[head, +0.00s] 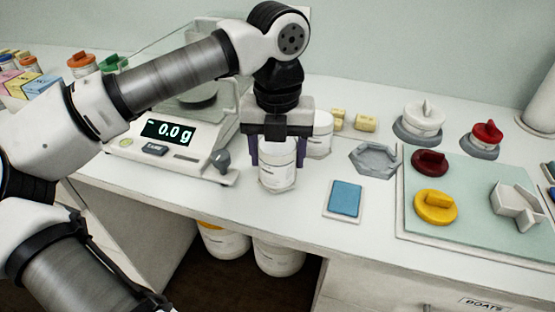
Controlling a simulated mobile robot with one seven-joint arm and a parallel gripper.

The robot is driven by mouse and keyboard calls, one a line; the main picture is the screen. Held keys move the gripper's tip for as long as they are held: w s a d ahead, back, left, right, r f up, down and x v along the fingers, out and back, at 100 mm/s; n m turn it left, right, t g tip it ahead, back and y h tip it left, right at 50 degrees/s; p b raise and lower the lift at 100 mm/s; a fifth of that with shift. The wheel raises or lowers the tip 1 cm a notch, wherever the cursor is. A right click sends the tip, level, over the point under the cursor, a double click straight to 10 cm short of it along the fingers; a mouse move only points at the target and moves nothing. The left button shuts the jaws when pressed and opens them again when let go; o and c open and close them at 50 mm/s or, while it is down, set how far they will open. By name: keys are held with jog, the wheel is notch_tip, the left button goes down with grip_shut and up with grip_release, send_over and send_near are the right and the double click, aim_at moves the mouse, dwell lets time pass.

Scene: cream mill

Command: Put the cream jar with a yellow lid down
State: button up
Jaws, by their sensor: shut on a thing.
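My gripper (277,160) points down and is shut on a white jar (279,176), with its dark fingers on both sides of the jar.
The scale (170,150) reads 0.0 g at left. A hexagonal grey dish (375,159) and a blue pad (345,198) lie to the right. A green mat (465,225) holds a yellow knobbed lid (435,207), a dark red one (430,162) and a white boat (516,204).

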jog(key=shift+f, duration=1.15)
jog(key=shift+f, duration=0.2)
jog(key=o, duration=1.1)
jog(key=shift+c, duration=0.2)
jog(key=shift+r, duration=0.15)
notch_tip(320, 180, up, 12)
jog(key=shift+r, duration=0.1)
